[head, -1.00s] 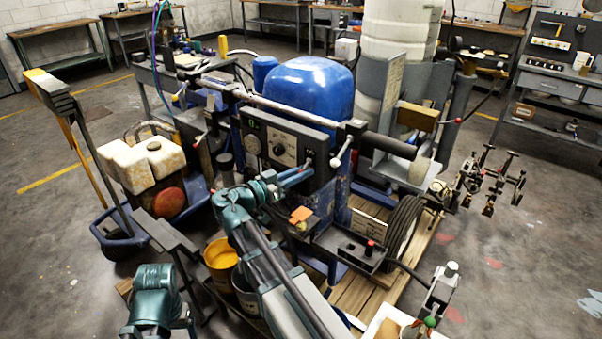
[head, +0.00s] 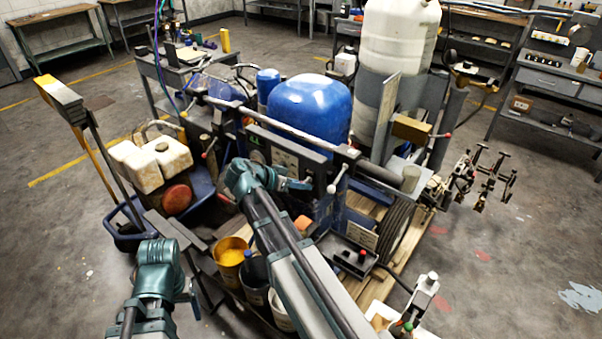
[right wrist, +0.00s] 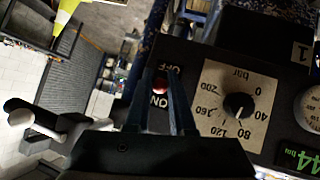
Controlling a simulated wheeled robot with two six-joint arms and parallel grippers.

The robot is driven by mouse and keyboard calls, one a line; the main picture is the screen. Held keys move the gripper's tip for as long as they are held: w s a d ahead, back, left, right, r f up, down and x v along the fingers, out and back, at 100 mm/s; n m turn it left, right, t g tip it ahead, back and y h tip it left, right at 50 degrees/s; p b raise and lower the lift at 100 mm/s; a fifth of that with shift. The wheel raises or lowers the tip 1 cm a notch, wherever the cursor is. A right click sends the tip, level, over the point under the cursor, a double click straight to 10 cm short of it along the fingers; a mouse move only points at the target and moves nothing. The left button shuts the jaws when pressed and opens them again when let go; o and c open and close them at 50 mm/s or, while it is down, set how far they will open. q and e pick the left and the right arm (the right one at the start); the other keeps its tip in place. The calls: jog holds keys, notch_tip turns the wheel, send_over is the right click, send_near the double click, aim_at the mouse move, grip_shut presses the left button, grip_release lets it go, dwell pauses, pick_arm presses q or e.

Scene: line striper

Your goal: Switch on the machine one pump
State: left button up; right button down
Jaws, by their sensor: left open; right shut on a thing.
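Machine one's dark control panel (head: 286,152) stands below the blue tank, partly hidden by my right arm. In the right wrist view, the pump switch (right wrist: 160,84) has a red tip between the words OFF and ON, which appear upside down. My right gripper (right wrist: 168,90) has its two fingers around this switch, shut on it. In the head view my right gripper (head: 300,184) is at the panel's front, and the switch is hidden there. My left gripper (head: 191,292) is open and empty at lower left, well away from the panel.
A bar pressure dial (right wrist: 238,104) and a green display (right wrist: 297,158) sit beside the switch. A ball-ended lever (head: 338,180) sticks out right of my right gripper. A yellow paint bucket (head: 232,256) stands below.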

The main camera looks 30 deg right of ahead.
jog(key=shift+d+r+g+y+p, duration=0.1)
jog(key=shift+r+g+y+p, duration=0.15)
jog(key=shift+y+p, duration=0.6)
jog(key=shift+d+r+g+y+p, duration=0.2)
jog(key=shift+y+p, duration=0.35)
jog(key=shift+p, duration=0.5)
jog(key=shift+a, duration=0.15)
jog(key=c, duration=0.8)
grip_release()
jog(key=shift+o, duration=0.2)
jog(key=shift+r, duration=0.1)
jog(key=p+v, duration=1)
jog(key=v, duration=0.3)
jog(key=shift+a+r, duration=0.25)
jog(key=shift+a, duration=0.1)
